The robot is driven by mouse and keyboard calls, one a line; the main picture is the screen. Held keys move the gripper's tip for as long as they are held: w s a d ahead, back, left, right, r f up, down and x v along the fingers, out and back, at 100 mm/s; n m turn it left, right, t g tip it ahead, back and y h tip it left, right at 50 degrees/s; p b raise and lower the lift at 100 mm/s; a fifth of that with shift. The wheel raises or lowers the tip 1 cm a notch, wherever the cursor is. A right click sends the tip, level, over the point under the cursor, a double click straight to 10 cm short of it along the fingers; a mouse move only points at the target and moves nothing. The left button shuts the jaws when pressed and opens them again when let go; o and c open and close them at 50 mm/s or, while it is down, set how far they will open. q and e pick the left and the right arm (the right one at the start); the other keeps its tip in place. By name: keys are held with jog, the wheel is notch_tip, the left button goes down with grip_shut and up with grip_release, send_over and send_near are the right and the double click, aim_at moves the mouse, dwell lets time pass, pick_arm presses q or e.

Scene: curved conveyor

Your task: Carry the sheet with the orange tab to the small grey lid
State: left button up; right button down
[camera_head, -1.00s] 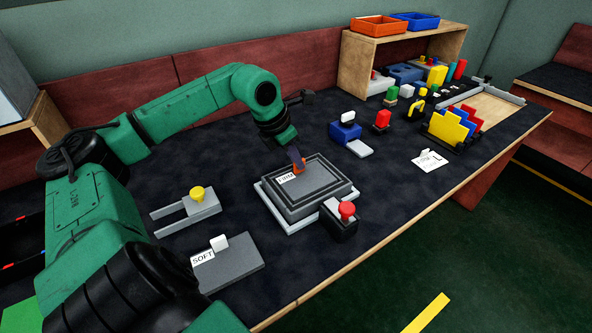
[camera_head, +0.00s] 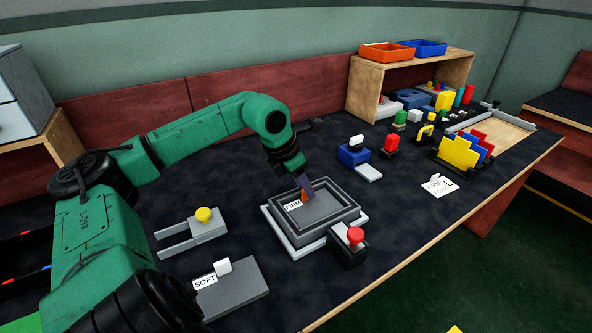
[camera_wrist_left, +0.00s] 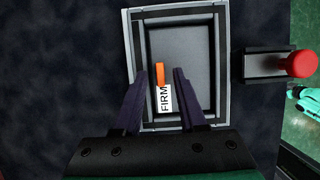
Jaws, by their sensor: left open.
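The sheet with the orange tab (camera_head: 322,208) is dark grey with a FIRM label. It lies inside a raised grey rim (camera_head: 352,219) on a light grey base; this rimmed piece may be the small grey lid, I cannot tell for sure. The sheet (camera_wrist_left: 187,60) and its orange tab (camera_wrist_left: 160,76) show in the left wrist view. My left gripper (camera_head: 302,187) is open over the left part of the sheet. In the wrist view its two dark fingers (camera_wrist_left: 160,73) stand apart on either side of the tab. My right gripper is not in view.
A grey sheet labelled SOFT (camera_head: 236,290) and a grey fork with a yellow knob (camera_head: 203,222) lie left of the rim. A red-knobbed black block (camera_head: 349,247) stands close at its right. A blue block (camera_head: 353,155) and a shelf (camera_head: 362,92) are farther back.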

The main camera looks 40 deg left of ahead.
pick_arm(q)
jog(key=b+v, duration=0.3)
jog(key=shift+f, duration=0.1)
jog(key=d+v, duration=0.1)
jog(key=v, duration=0.8)
jog(key=shift+a, duration=0.45)
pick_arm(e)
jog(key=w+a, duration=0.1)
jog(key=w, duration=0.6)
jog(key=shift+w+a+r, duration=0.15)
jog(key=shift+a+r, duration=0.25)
pick_arm(q)
jog(key=shift+w, duration=0.1)
